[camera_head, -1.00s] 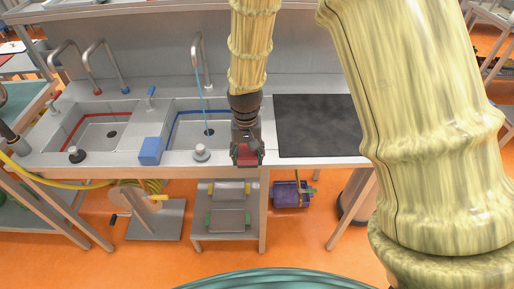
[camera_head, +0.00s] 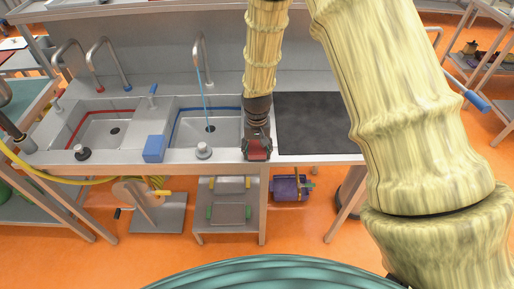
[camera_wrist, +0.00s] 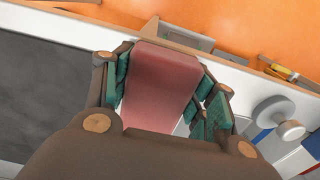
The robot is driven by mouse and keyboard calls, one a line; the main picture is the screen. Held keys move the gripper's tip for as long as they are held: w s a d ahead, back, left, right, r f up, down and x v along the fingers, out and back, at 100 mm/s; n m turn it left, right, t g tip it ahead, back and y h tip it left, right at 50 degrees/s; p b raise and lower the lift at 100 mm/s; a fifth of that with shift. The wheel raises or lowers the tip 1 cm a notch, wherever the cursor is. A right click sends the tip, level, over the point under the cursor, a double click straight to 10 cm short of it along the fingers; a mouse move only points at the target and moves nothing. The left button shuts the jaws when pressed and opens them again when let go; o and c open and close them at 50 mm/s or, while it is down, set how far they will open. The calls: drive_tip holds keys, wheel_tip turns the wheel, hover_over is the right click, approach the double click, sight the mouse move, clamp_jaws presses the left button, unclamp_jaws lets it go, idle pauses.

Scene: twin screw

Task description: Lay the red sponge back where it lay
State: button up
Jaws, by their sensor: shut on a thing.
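The red sponge (camera_wrist: 160,85) is held between the green-padded fingers of my gripper (camera_wrist: 165,95) in the wrist view. In the head view my gripper (camera_head: 257,150) is over the front edge of the counter (camera_head: 225,157), between the right sink and the dark mat. The red sponge (camera_head: 258,151) shows there at its lower end. Whether the sponge touches the counter cannot be told. A blue sponge-like block (camera_head: 153,149) sits on the counter's front rim between the two sinks.
A left sink with a red line (camera_head: 113,128) and a right sink with a blue line (camera_head: 215,128) are set in the counter. A dark mat (camera_head: 310,122) lies right of my gripper. A grey knob (camera_head: 204,150) stands on the front rim, left of my gripper.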

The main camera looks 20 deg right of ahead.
sight(257, 147)
drive_tip(key=o, duration=0.9)
drive_tip(key=shift+f, duration=0.1)
drive_tip(key=shift+r, duration=0.2)
drive_tip(key=shift+r+b, duration=2.1)
drive_tip(key=shift+r, duration=3.85)
